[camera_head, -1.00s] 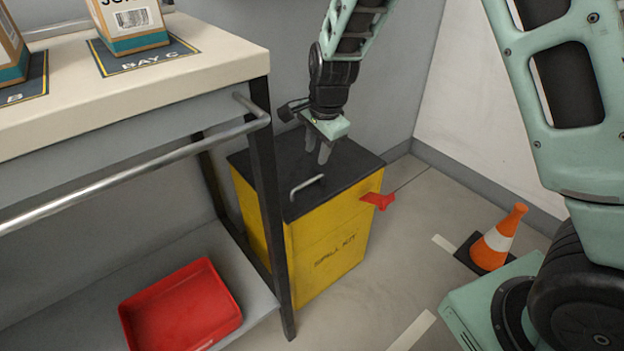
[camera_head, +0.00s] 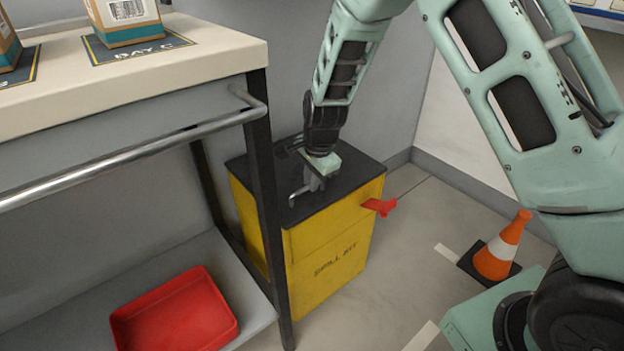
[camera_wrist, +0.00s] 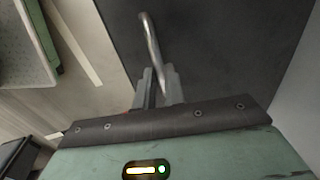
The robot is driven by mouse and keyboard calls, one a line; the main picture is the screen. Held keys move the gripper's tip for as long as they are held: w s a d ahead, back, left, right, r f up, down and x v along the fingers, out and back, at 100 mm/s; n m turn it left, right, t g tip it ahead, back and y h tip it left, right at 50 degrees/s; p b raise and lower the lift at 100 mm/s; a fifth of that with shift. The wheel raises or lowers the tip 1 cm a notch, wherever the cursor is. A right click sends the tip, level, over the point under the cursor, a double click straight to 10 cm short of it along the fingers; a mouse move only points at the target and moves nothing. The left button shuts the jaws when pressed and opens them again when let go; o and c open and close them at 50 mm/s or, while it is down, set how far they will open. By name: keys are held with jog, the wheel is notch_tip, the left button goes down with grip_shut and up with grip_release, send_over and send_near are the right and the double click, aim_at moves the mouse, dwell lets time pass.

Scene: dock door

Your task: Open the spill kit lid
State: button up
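The spill kit (camera_head: 330,262) is a yellow box with a dark lid (camera_head: 350,175), standing on the floor beside the bench. The lid lies flat and closed. A grey bar handle (camera_head: 293,198) stands on the lid; in the wrist view the handle (camera_wrist: 150,38) runs down toward the gap between my fingers. My gripper (camera_head: 313,184) points down low over the lid, at the handle. Its fingers (camera_wrist: 160,84) look apart, one on each side of the handle's near end; contact is not clear. A red latch tab (camera_head: 379,206) sticks out from the box's right side.
The bench (camera_head: 190,60) with a metal rail (camera_head: 130,152) stands close on the left, carrying cartons. A red tray (camera_head: 175,315) sits on its lower shelf. An orange cone (camera_head: 503,248) stands on the floor at right. A wall is behind the box.

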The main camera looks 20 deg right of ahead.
grip_shut()
jog(key=shift+r, duration=0.1)
jog(key=r+p, duration=0.1)
jog(key=p, duration=0.1)
jog(key=r+p, duration=0.1)
jog(key=shift+w+a+p, duration=0.1)
jog(key=shift+w+p, duration=0.15)
jog(key=shift+p, duration=0.1)
jog(key=w+a+r+p, duration=0.1)
jog(key=w+r+p, duration=0.2)
jog(key=r+p, duration=0.2)
jog(key=w+a+r+g+p, duration=0.1)
jog(key=w+r+p, duration=0.2)
jog(key=r+p, duration=0.3)
jog(key=shift+w+p, duration=0.3)
jog(key=shift+p, duration=0.55)
jog(key=shift+a+r, duration=0.1)
jog(key=shift+a, duration=0.05)
